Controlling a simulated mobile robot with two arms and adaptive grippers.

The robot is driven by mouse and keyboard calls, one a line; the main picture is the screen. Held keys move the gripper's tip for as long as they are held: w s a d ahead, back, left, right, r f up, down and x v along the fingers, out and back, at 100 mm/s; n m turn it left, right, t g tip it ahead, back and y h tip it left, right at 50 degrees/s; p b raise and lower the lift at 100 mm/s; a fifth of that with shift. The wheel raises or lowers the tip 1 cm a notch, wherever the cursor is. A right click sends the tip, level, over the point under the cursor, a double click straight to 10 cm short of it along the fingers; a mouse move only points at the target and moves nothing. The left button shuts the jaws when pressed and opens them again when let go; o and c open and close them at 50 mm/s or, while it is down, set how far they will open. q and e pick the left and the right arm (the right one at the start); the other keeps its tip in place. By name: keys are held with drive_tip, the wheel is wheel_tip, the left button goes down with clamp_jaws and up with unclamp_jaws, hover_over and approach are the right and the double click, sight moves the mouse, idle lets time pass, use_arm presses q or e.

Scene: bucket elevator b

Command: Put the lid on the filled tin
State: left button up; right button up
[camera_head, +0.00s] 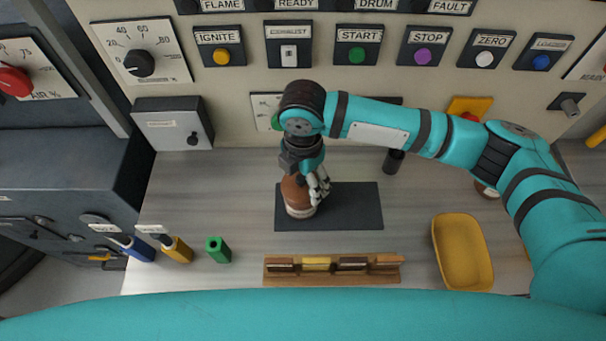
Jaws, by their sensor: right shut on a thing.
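A brown tin (298,199) with a pale band at its lower end stands on the dark mat (355,210) near its left edge. My right gripper (315,190) reaches down over it from above and is shut on it, with the fingers at its upper right side. The gripper and wrist hide much of its top, so I cannot tell a separate lid from the tin or see the filling. My left gripper is not in view.
A yellow tray (462,252) lies at the right. A wooden rack (332,270) with several small blocks is in front of the mat. A black cylinder (393,161) stands behind the mat. A button panel (350,80) closes off the back.

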idle(0.4)
drive_tip(key=o, duration=0.9)
drive_tip(key=shift+r, duration=0.15)
drive_tip(key=shift+r+p, duration=3.45)
drive_tip(key=shift+p, duration=0.4)
clamp_jaws()
